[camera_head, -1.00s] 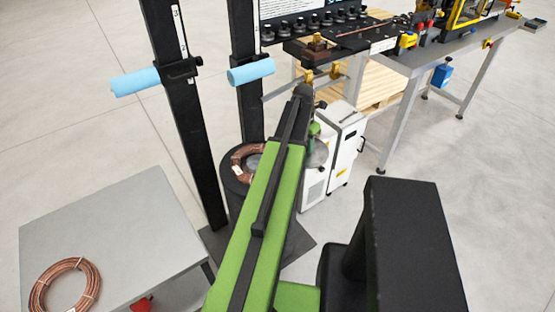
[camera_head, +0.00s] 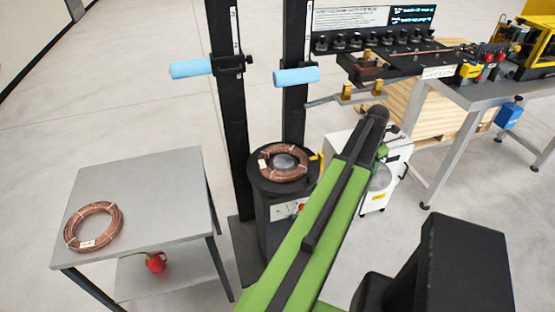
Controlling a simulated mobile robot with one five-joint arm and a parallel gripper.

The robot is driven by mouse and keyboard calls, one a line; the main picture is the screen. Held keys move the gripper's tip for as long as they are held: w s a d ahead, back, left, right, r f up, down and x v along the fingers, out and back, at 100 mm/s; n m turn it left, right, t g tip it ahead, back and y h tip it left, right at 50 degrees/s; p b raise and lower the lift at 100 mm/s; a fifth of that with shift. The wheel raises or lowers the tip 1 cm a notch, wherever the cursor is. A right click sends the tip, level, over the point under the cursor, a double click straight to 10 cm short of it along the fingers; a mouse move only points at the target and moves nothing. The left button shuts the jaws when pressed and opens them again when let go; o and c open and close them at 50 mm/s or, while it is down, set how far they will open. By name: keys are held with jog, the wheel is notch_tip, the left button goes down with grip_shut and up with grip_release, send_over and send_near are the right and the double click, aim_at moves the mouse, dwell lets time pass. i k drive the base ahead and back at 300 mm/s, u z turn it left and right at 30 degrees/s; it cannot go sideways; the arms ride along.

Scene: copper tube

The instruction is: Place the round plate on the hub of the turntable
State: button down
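The turntable (camera_head: 257,182) is a dark round stand left of my arm, below the two black posts. A copper coil (camera_head: 264,170) lies on it, around the grey hub (camera_head: 284,161) at its middle. The round plate (camera_head: 380,179) is a grey disc just under the green wrist of my gripper (camera_head: 381,155), right of the turntable and apart from it. The plate moves along with my wrist, so it appears held. The fingertips are hidden behind my arm and wrist, and the arm covers part of the plate's left side.
A grey table (camera_head: 150,185) at left holds another copper coil (camera_head: 93,226), with a red bottle (camera_head: 155,262) on its lower shelf. Black posts (camera_head: 232,130) with light-blue rollers (camera_head: 296,77) stand behind the turntable. A white machine (camera_head: 345,147) and a workbench (camera_head: 470,88) stand at right.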

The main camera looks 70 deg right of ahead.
aim_at(283, 161)
jog(key=i, duration=0.85)
jog(key=z, duration=0.05)
